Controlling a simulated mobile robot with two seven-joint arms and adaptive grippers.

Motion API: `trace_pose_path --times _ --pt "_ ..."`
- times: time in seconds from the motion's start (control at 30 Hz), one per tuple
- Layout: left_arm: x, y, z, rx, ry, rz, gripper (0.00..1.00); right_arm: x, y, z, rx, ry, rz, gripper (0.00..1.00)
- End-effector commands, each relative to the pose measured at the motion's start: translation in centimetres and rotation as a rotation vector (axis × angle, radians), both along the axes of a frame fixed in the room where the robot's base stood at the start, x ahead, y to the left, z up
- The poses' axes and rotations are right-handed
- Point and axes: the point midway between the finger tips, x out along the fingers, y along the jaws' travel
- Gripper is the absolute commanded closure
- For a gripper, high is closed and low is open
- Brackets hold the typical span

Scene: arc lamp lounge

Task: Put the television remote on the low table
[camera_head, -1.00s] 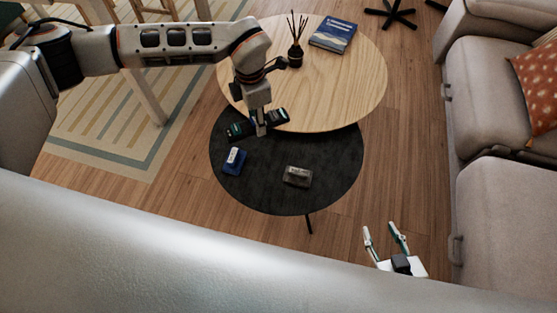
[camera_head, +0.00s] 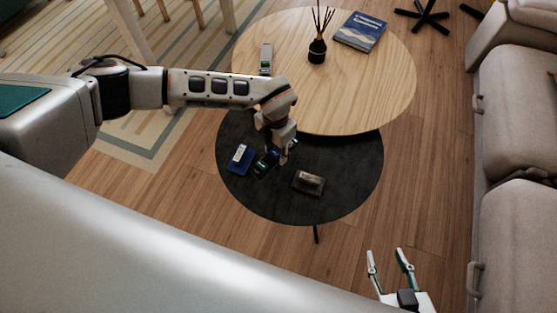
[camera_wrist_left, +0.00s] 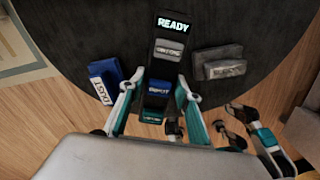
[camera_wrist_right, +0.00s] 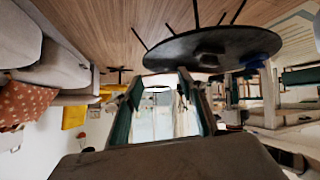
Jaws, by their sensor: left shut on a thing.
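The low table (camera_head: 345,190) is the black round one, below the light wood table. My left gripper (camera_head: 277,153) is over its upper left part, shut on a long dark handset, apparently the television remote (camera_head: 267,162). In the left wrist view the remote (camera_wrist_left: 158,70) lies lengthwise between the fingers, with a lit "READY" panel and grey and blue parts. My right gripper (camera_head: 387,258) is open and empty, off the table's lower right.
On the black table stand a blue labelled box (camera_head: 240,158) and a grey block (camera_head: 308,183), either side of the remote. The wood table (camera_head: 370,90) bears a grey device (camera_head: 266,58), a reed diffuser (camera_head: 317,48) and a blue book (camera_head: 361,31). A sofa (camera_head: 515,130) stands right.

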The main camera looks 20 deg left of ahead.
Motion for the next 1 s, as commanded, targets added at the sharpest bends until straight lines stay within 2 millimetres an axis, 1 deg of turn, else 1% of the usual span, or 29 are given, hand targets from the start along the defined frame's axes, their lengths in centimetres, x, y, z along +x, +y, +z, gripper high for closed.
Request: trace_pose_path --times 0.03,0.2,0.27,0.33,0.5,0.57,0.6,0.67,0.7,0.77,1.0 --pt "-0.2 -0.1 -1.2 -0.001 0.007 0.001 0.92 0.1 0.0 -0.2 0.001 0.000 0.002 0.60" --pt "0.1 0.0 -1.9 -0.001 -0.002 0.001 0.92 0.6 0.0 0.5 0.002 -0.016 0.005 0.60" --pt "0.1 0.0 -2.2 -0.001 -0.002 0.000 0.92 0.5 0.0 0.3 0.002 -0.013 0.005 0.60" --pt "0.1 0.0 -2.9 -0.001 0.000 0.000 0.92 0.2 0.1 0.0 0.004 -0.006 0.005 0.60" --pt "-0.3 0.0 -6.2 0.000 0.009 0.001 0.92 -0.3 0.5 -0.7 0.020 0.007 0.006 0.60" --pt "-0.3 0.0 -7.2 0.000 0.009 0.000 0.92 -0.2 0.8 -0.5 0.029 0.002 0.006 0.60" --pt "-0.3 0.0 -7.6 0.000 0.007 0.000 0.92 0.1 1.0 -0.1 0.039 -0.008 0.006 0.60" --pt "-0.1 0.0 -7.8 -0.001 0.004 -0.001 0.92 0.7 1.7 0.7 0.058 -0.029 0.008 0.60" --pt "0.0 0.0 -7.7 -0.001 0.000 -0.001 0.96 1.0 2.0 1.1 0.067 -0.039 0.010 0.60" --pt "0.1 0.0 -7.5 -0.001 -0.003 -0.001 0.96 1.4 2.2 1.6 0.072 -0.051 0.009 0.60" --pt "0.1 0.0 -7.6 0.000 -0.003 0.000 0.96 1.4 2.0 1.5 0.067 -0.048 0.007 0.60"
